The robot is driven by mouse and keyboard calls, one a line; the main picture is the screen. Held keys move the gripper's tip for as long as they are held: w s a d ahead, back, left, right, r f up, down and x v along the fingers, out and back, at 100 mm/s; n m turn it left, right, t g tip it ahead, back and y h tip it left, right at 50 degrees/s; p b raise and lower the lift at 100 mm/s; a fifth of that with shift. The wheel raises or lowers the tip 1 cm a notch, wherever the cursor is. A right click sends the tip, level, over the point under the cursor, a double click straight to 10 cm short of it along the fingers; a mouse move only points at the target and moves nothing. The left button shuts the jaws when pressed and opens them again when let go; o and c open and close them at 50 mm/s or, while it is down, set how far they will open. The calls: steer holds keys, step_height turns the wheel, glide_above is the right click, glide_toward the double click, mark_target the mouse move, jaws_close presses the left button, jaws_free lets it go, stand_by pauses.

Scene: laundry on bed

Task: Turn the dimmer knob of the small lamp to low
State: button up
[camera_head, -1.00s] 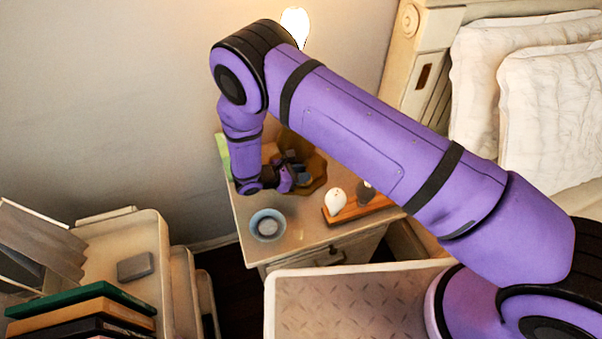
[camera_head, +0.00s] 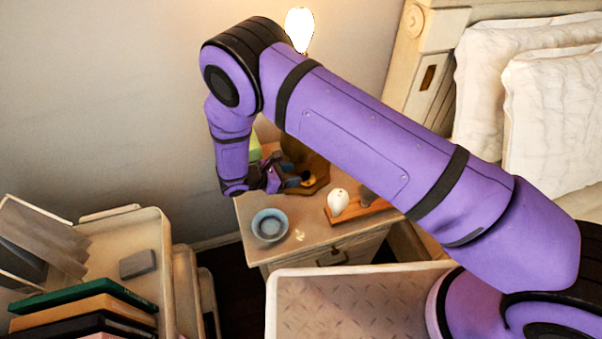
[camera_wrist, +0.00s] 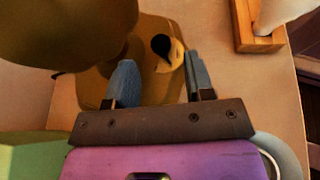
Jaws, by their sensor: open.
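The small lamp has a lit bulb (camera_head: 299,28) and a brown base (camera_head: 318,172) on the nightstand; my arm hides its middle in the head view. In the wrist view the lamp base (camera_wrist: 93,88) is a golden-brown plate, with a large rounded brown part of the lamp above it at upper left. A small black knob (camera_wrist: 161,45) with a pale marked dial stands on the base. My gripper (camera_wrist: 158,75) is open and empty, its two blue-grey fingers apart with the knob between and just beyond their tips. It also shows beside the base in the head view (camera_head: 297,181).
On the nightstand (camera_head: 330,235) are a blue bowl (camera_head: 269,225), a wooden tray (camera_head: 372,210) with a white figure (camera_head: 338,201) and a dark one, and a green object (camera_wrist: 30,158) close to my gripper. A shelf with books stands at left.

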steer(key=v, duration=0.5)
steer(key=shift+s+a+r, duration=0.15)
steer(key=shift+a, duration=0.2)
steer(key=shift+s, duration=0.1)
